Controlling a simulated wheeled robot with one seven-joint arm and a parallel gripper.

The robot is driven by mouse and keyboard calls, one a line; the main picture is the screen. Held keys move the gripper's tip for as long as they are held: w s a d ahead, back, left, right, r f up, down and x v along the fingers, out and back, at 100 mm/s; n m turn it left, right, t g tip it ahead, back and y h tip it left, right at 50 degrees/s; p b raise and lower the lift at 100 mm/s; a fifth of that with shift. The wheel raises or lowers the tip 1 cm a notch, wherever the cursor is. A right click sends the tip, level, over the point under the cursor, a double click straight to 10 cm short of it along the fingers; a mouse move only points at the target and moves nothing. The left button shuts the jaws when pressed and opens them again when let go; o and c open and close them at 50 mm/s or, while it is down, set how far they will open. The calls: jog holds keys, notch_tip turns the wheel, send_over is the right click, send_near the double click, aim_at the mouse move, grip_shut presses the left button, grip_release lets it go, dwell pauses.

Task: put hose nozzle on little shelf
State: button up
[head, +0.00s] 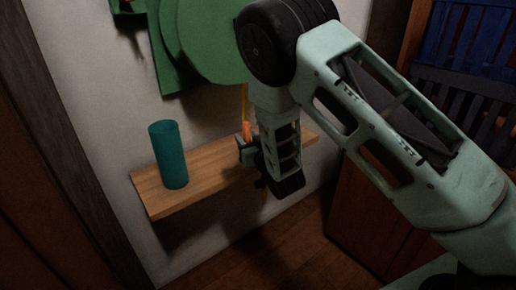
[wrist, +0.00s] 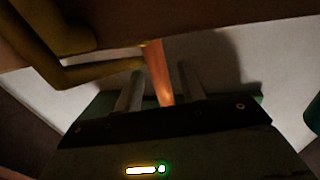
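The hose nozzle shows as an orange piece (head: 247,131) at my gripper (head: 246,150) in the head view, over the right part of the little wooden shelf (head: 212,185). In the wrist view the orange nozzle (wrist: 158,75) lies between my two pale fingers, with a narrow gap on each side. A yellow bent part (wrist: 85,72) runs left from it, and more yellow shows at upper left. My gripper is at the height of the shelf, and its fingers stand apart around the nozzle. My arm hides part of the shelf's right side and much of the nozzle.
A teal cup (head: 169,155) stands upright on the left part of the shelf. A green rounded object (head: 205,45) hangs on the wall above. A wooden cabinet (head: 375,215) stands at the right. The shelf between cup and gripper is bare.

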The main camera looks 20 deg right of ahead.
jog(key=s, duration=0.9)
jog(key=s+a+r+n+g+y, duration=0.1)
jog(key=s+a+g, duration=0.9)
jog(key=s, duration=0.1)
jog(key=s+d+r+n+g+h, duration=0.1)
jog(key=s+r+n+g, duration=0.1)
jog(key=s, duration=0.8)
jog(key=s+d+r+n+g+h, duration=0.1)
jog(key=s+d+r+n+g, duration=0.1)
jog(key=s, duration=0.9)
notch_tip(320, 180, up, 2)
jog(key=n+g, duration=0.1)
jog(key=g, duration=0.2)
jog(key=shift+d+r+g+h, duration=0.2)
jog(key=shift+g+h, duration=0.1)
jog(key=shift+g, duration=0.1)
notch_tip(320, 180, up, 26)
jog(key=p, duration=2.7)
jog(key=shift+r, duration=0.2)
